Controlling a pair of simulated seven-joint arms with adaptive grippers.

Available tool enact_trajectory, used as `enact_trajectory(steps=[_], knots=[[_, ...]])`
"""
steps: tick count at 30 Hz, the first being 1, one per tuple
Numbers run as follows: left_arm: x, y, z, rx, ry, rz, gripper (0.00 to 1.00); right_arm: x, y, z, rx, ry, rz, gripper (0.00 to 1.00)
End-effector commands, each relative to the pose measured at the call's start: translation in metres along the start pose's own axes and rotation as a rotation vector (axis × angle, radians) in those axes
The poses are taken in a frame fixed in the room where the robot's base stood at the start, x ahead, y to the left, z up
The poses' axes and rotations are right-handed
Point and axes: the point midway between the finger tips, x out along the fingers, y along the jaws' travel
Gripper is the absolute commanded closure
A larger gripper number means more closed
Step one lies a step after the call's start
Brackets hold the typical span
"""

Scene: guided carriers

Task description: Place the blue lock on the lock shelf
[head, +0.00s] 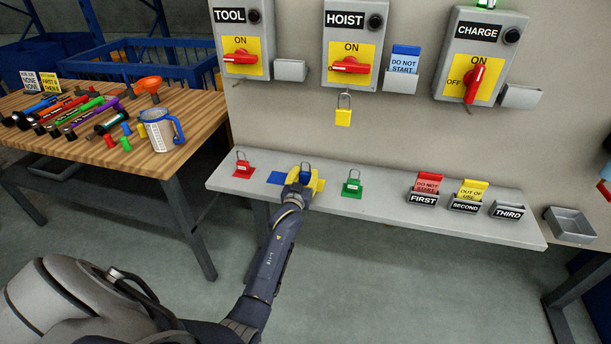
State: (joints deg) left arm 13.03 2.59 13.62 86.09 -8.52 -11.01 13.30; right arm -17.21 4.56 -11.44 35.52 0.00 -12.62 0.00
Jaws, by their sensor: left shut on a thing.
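The blue lock (306,170) is in my left gripper (301,180), which is shut on it and hides most of its body. The gripper is over the lock shelf (380,207), at the yellow patch (320,185), just right of the blue patch (278,178). I cannot tell whether the lock touches the shelf. A red lock (243,168) stands on the shelf to the left, and a green lock (351,187) stands to the right. A yellow lock (343,116) hangs below the HOIST switch box (352,50). My right gripper is not in view.
Tag holders labelled FIRST (423,198), SECOND (465,206) and THIRD (507,210) stand on the shelf's right part. TOOL (241,42) and CHARGE (478,55) boxes are on the panel above. A wooden table (190,115) with tools and a mug (158,130) is at left.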

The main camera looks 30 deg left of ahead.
Motion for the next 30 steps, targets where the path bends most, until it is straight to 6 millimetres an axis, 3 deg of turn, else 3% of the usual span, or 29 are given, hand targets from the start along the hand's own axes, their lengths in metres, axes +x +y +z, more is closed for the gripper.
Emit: enact_trajectory(steps=[14,15,20,30], knots=[[0.0000,-0.0002,0.0057,0.000,0.001,0.000,0.94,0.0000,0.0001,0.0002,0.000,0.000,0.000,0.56],[0.0000,-0.0003,0.0063,0.000,0.000,0.000,0.59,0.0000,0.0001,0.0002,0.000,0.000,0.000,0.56],[0.0000,-0.0002,0.0060,0.000,0.000,0.000,0.40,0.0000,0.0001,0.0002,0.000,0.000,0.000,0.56],[0.0000,-0.0002,0.0018,0.001,0.002,0.000,0.39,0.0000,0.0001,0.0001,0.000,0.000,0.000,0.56]])
